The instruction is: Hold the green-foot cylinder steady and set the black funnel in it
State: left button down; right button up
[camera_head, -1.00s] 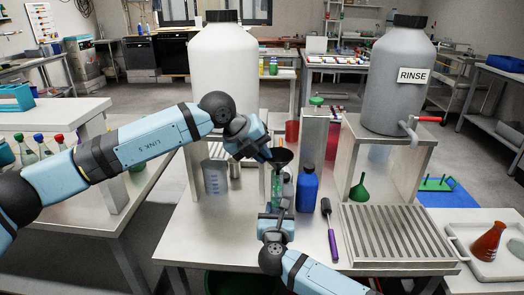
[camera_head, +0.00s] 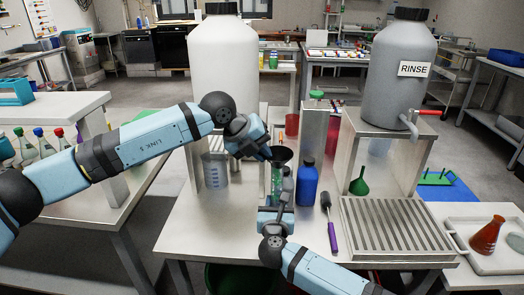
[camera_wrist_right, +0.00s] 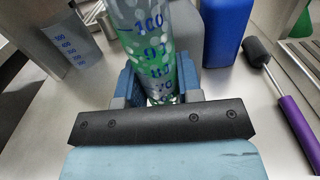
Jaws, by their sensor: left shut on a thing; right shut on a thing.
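The black funnel (camera_head: 281,154) is at the mouth of the green-foot cylinder (camera_head: 276,183), with its cone upward. Whether its stem is inside the cylinder is hidden. My left gripper (camera_head: 266,153) is shut on the funnel's left side. The cylinder stands upright on the bench; the right wrist view shows its clear, marked wall (camera_wrist_right: 150,45) with green showing through. My right gripper (camera_head: 277,205) is shut on the cylinder low down, with a finger on each side in the right wrist view (camera_wrist_right: 160,92). The foot is mostly hidden by the gripper.
A blue bottle (camera_head: 307,184) stands close to the right of the cylinder. A beaker (camera_head: 215,170) is to the left. A purple-handled brush (camera_head: 331,230), green funnel (camera_head: 359,183) and slotted drain rack (camera_head: 400,230) lie further right. The front left bench is clear.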

pick_arm(q)
jog(key=c, duration=1.2)
grip_release()
jog(key=v, duration=1.2)
pick_arm(e)
jog(key=o, duration=1.1)
jog(key=shift+s, duration=0.1)
